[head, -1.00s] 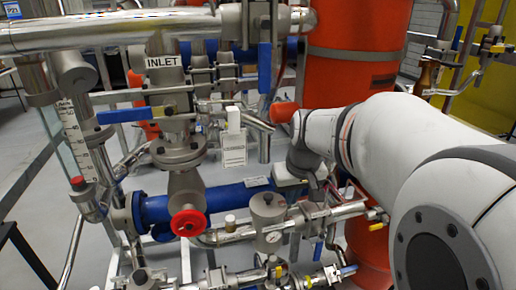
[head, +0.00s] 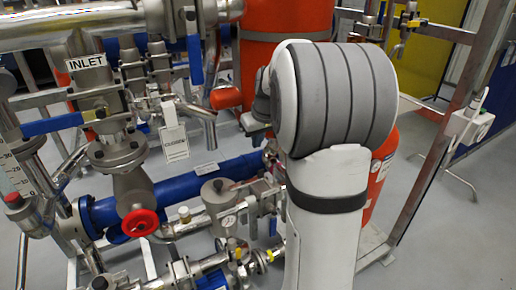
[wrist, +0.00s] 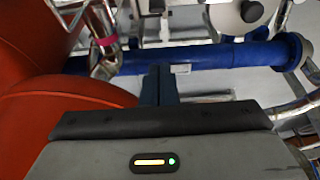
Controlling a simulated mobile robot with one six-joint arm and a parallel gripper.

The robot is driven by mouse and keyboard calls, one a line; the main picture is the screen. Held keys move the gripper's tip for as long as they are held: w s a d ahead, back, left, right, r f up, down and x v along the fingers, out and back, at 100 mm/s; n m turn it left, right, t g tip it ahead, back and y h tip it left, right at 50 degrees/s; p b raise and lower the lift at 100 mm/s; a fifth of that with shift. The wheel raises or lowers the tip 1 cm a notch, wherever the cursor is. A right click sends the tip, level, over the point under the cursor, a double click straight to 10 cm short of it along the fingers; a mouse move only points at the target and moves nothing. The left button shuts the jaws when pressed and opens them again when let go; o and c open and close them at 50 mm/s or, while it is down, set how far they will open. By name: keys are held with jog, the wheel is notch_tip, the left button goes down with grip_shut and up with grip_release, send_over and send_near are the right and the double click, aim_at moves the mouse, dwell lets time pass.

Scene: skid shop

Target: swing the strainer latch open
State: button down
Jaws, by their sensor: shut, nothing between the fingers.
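A grey round-lidded pot (head: 217,194), which may be the strainer, stands among the pipes at the lower middle of the head view, left of my arm. I cannot make out its latch in either view. My gripper (wrist: 158,88) shows in the wrist view with its dark fingers together and nothing between them. Its fingertips appear in front of a blue pipe (wrist: 222,58), and I cannot tell whether they touch anything.
A red vessel (wrist: 35,120) fills the left of the wrist view, close to my gripper. In the head view the blue pipe (head: 180,187), a red handwheel (head: 139,222) and several valves crowd the left. Grey floor (head: 440,225) is clear at the right.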

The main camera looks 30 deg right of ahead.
jog(key=p+x, duration=0.1)
jog(key=x, duration=0.8)
jog(key=s, duration=0.2)
jog(key=s+p, duration=0.1)
jog(key=s, duration=0.1)
jog(key=shift+d+r, duration=0.1)
jog(key=shift+r, duration=0.15)
